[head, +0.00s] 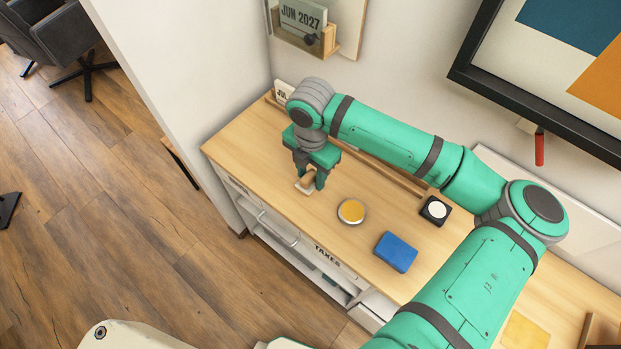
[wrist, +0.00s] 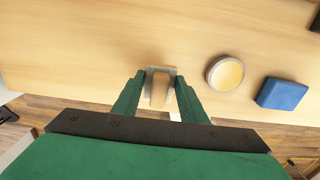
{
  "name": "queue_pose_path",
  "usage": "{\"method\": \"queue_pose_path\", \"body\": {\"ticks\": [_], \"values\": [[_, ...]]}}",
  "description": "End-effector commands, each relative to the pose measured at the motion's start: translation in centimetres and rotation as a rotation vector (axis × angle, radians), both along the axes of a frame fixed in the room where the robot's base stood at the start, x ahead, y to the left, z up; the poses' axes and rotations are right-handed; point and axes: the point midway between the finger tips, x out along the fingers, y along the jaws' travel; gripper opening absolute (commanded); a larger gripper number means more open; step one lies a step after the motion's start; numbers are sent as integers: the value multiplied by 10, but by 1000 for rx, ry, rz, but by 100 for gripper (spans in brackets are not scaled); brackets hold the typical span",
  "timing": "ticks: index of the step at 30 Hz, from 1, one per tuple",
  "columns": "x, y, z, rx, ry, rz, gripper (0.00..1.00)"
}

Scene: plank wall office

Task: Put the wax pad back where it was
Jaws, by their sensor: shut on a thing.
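My gripper (head: 308,181) points down over the left part of the wooden desktop (head: 240,137). It is shut on a small tan wooden block with a pale, flat base (head: 301,188), which looks like the wax pad. In the wrist view the block (wrist: 159,92) sits between the two green fingers, with the pale base showing around its far end. The pad is at or just above the desktop; I cannot tell if it touches.
A round tin with orange-yellow contents (head: 351,211) stands right of my gripper, then a blue block (head: 396,252). A black square with a white disc (head: 435,210) lies near the back. The desktop's left end is clear. A wall calendar (head: 302,20) hangs behind.

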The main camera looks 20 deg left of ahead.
Motion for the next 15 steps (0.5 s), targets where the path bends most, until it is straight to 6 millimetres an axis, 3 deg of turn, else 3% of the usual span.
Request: {"method": "queue_pose_path", "body": {"ticks": [15], "values": [[8,5,-42,1,0,-1,18]]}}
